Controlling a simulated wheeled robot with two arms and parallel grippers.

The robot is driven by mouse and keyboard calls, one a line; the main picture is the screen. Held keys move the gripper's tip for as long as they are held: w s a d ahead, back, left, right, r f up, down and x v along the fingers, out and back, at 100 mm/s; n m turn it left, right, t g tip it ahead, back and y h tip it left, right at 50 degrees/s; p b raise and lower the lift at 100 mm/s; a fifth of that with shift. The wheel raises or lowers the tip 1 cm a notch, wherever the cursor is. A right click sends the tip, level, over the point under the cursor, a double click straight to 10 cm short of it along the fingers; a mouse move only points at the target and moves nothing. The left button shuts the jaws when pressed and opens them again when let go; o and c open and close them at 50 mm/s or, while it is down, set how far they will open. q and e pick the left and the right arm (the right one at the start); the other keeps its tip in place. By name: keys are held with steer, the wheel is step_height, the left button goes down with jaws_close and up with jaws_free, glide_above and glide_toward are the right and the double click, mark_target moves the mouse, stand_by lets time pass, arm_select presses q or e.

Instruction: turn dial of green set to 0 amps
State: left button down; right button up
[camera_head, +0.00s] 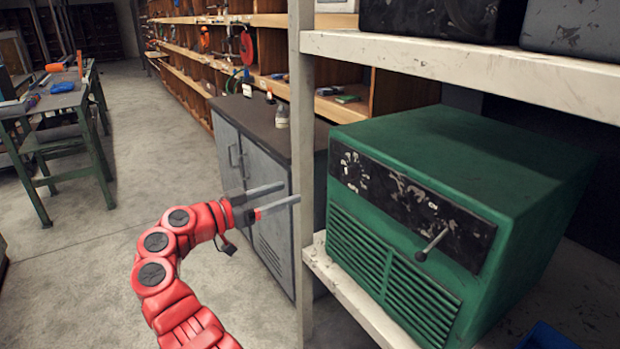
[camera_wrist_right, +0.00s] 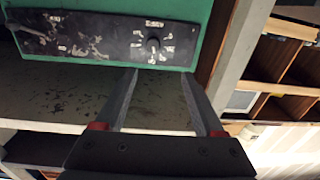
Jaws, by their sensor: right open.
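The green set (camera_head: 460,170) stands on a shelf at the right of the head view. Its worn black panel (camera_head: 410,205) carries a small dial (camera_head: 352,170) at the left end and a lever with a knob (camera_head: 432,244) further right. My right gripper (camera_head: 291,193) is open and empty, left of the set, its fingers pointing toward the dial end. In the wrist view the dial (camera_wrist_right: 153,43) shows just beyond and between the open fingertips (camera_wrist_right: 158,74), apart from them. White markings ring it, too small to read; its setting cannot be told. My left gripper is not in view.
A pale shelf post (camera_head: 302,130) stands close by the fingertips in the head view. An upper shelf board (camera_head: 470,65) runs above the set. A grey cabinet (camera_head: 262,165) stands behind the gripper. Open floor (camera_head: 130,190) lies to the left.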

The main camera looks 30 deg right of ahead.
steer(key=p, duration=0.3)
glide_toward(347, 173)
steer(key=shift+m+g, duration=0.3)
steer(key=d, duration=0.6)
steer(key=w+d, duration=0.1)
steer(key=d, duration=0.2)
steer(key=shift+d, duration=0.15)
jaws_close()
